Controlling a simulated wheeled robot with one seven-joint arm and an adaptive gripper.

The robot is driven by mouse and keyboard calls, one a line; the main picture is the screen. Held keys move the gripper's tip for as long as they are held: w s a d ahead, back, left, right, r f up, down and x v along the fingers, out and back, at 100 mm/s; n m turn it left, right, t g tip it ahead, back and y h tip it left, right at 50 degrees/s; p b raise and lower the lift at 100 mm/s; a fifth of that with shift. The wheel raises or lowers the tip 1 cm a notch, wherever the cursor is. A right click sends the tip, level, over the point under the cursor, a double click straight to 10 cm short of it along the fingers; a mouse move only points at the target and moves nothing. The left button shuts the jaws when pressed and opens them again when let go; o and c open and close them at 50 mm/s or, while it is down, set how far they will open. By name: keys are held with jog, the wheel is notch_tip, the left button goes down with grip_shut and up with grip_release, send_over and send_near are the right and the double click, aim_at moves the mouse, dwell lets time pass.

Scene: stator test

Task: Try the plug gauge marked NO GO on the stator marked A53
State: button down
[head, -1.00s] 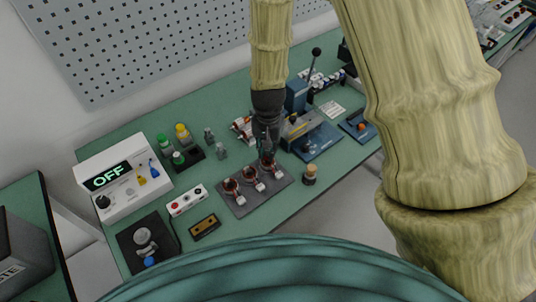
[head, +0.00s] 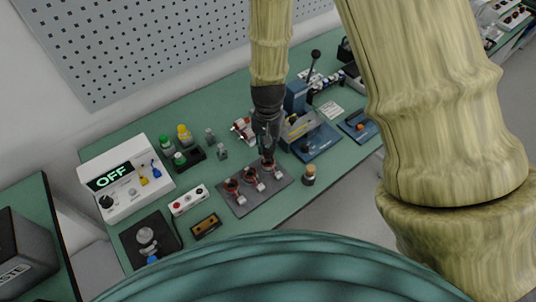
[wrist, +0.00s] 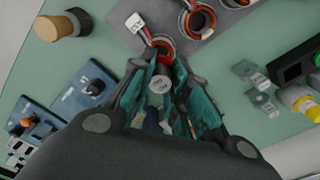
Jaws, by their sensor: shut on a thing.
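My gripper (wrist: 160,82) is shut on a plug gauge (wrist: 159,85), a grey cylinder with a red band. Its marking is too small to read. The gauge's far end is at the end stator (wrist: 164,42) of a row, a dark ring with copper-red windings; I cannot tell if it is inside the bore. In the head view, my gripper (head: 267,150) is over this right-hand stator (head: 268,164). Two more stators, the middle one (head: 250,175) and the left one (head: 231,186), stand on the same grey plate (head: 240,207).
Two small grey pieces (head: 222,152) and capped bottles (head: 184,135) stand to the left. A blue lever press (head: 311,140) is behind on the right. A tester reading OFF (head: 122,187) is at the left.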

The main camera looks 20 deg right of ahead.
jog(key=shift+r+p, duration=1.35)
jog(key=shift+r, duration=0.55)
jog(key=shift+f, duration=0.1)
